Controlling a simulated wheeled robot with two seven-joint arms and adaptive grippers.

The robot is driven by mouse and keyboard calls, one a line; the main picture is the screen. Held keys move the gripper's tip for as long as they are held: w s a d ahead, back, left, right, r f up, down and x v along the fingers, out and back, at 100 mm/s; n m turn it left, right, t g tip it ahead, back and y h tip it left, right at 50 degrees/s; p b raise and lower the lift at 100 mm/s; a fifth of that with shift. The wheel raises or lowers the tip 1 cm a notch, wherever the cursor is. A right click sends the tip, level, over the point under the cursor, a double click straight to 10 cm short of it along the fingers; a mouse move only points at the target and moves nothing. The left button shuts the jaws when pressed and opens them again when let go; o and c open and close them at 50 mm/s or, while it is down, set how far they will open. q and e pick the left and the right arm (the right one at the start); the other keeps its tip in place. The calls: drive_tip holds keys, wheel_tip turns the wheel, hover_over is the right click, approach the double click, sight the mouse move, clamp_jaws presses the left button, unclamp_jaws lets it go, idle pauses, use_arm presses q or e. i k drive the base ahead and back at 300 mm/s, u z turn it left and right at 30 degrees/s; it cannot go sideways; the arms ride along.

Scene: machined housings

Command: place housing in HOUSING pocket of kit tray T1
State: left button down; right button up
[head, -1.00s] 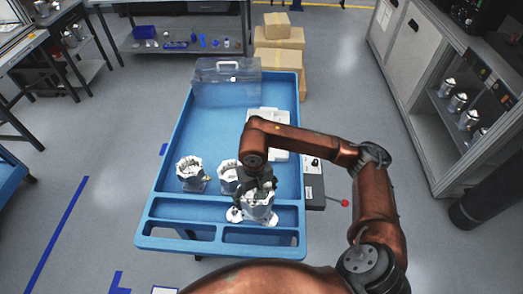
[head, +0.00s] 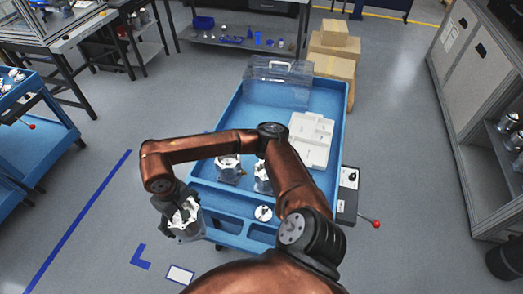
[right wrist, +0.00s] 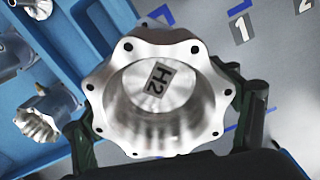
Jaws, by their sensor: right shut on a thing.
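My right gripper (head: 178,204) is shut on a silver housing (head: 187,219) with a scalloped rim. It holds the housing just off the blue cart's front left corner, above the floor. In the right wrist view the housing (right wrist: 158,95) is seen end-on between the two dark fingers, with an "H2" label inside. A white tray with pockets (head: 312,140) lies on the right of the cart, probably the kit tray; its labels cannot be read. My left gripper is not in view.
Two more housings stand on the blue cart (head: 241,118), one at the left (head: 229,170) and one partly behind my arm (head: 262,178). A small round silver part (head: 264,213) sits in a front compartment. A clear case (head: 278,82) stands at the back.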

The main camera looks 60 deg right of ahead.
sight(308, 155)
drive_tip(key=u, duration=1.8)
drive_tip(key=k, duration=2.35)
drive_tip(key=z, duration=1.45)
drive_tip(key=i, duration=0.5)
